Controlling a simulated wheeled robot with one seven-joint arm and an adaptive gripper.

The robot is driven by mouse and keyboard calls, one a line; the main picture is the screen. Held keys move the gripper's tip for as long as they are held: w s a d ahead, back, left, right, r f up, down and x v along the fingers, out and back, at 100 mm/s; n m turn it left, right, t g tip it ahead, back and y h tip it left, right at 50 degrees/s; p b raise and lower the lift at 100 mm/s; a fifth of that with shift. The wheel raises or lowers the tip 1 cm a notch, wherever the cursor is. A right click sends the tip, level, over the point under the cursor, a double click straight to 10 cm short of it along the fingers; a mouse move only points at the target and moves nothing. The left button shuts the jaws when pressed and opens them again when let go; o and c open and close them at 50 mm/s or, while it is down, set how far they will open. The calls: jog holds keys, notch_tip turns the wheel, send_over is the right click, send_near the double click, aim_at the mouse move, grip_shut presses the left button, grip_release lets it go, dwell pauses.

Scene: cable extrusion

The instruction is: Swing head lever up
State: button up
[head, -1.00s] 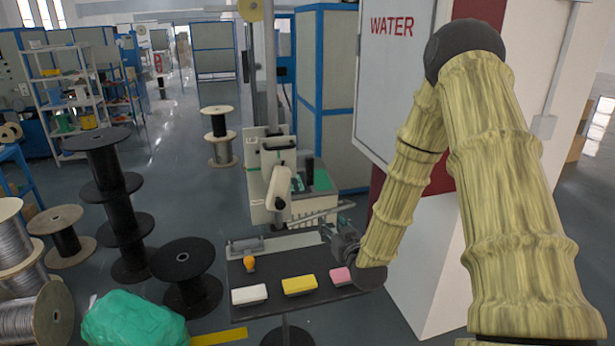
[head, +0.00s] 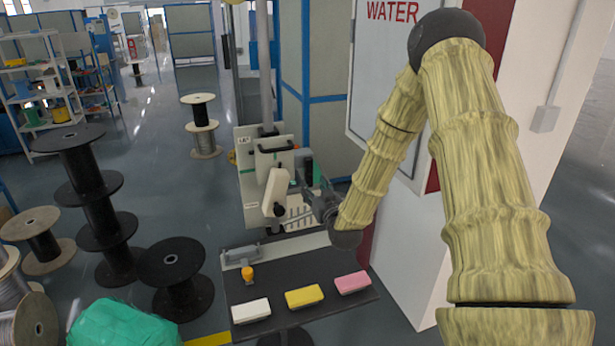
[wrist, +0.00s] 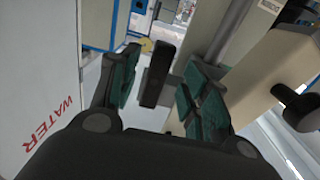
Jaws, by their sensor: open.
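The cream machine (head: 252,187) stands behind the dark table. A black upright bar, which looks like the head lever (head: 309,174), rises at its right side. A cream arm-like part (head: 276,191) hangs at the machine's front. My gripper (head: 306,187) is at the right side of the machine, beside the lever and partly overlapping it. In the wrist view the green-padded fingers are spread apart, and the dark lever (wrist: 157,73) shows in the gap between them. I see no finger touching it. I cannot tell how deep it sits between the fingers.
The table (head: 255,285) holds white (head: 251,311), yellow (head: 304,296) and pink (head: 352,283) blocks and an orange-topped knob (head: 247,273). A wall cabinet marked WATER (head: 385,80) stands close to my arm on the right. Black spools (head: 175,280) stand on the left.

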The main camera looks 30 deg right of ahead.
aim_at(310, 181)
jog(key=p+x, duration=0.1)
jog(key=x, duration=0.3)
jog(key=shift+w+p, duration=0.3)
jog(key=shift+w, duration=0.05)
jog(key=shift+w+d+f, duration=0.1)
jog(key=shift+w+d, duration=0.1)
jog(key=shift+w, duration=0.4)
jog(key=shift+c, duration=0.2)
grip_shut()
